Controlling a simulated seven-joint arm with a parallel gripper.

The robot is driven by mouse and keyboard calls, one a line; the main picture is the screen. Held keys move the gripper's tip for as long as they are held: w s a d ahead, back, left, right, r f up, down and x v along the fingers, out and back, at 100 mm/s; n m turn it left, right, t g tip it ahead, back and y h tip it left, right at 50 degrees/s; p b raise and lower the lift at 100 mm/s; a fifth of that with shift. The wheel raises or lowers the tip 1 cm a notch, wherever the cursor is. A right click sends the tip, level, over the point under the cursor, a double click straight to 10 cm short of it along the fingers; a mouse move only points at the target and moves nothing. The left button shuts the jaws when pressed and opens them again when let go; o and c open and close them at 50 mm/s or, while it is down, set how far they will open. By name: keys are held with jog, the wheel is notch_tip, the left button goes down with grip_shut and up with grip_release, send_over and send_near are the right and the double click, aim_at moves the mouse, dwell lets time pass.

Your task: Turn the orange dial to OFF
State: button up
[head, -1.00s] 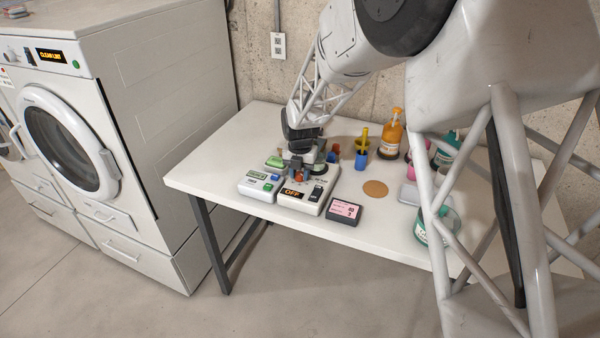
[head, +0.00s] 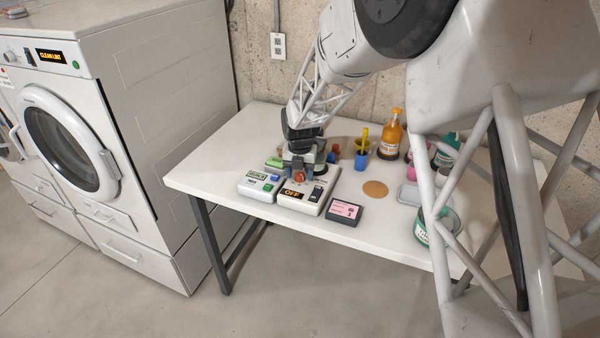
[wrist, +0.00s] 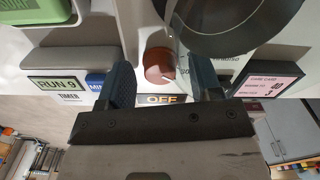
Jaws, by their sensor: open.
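The orange dial (wrist: 158,66) is on a white control box (head: 285,200) on the table. It has a pale pointer line, seen in the wrist view, angled toward the lower right. The box's display (wrist: 162,99) reads OFF in orange letters. My gripper (wrist: 161,65) is open, with one blue-grey finger on each side of the dial. A gap shows between the dial and each finger, so I cannot see contact. In the head view my gripper (head: 298,176) is low over the box and partly hides the dial.
Left of the dial is a timer box (head: 256,187) with a RUN 9 display and a blue button. The table's front left is clear.

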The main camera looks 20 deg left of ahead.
aim_at(299, 174)
jog(key=shift+r, duration=3.9)
jog(key=shift+m, duration=0.3)
jog(key=m, duration=0.7)
jog(key=shift+s+a, duration=0.1)
jog(key=m, duration=0.7)
jog(key=shift+m, duration=0.3)
jog(key=shift+f, duration=0.1)
jog(key=shift+f, duration=3.85)
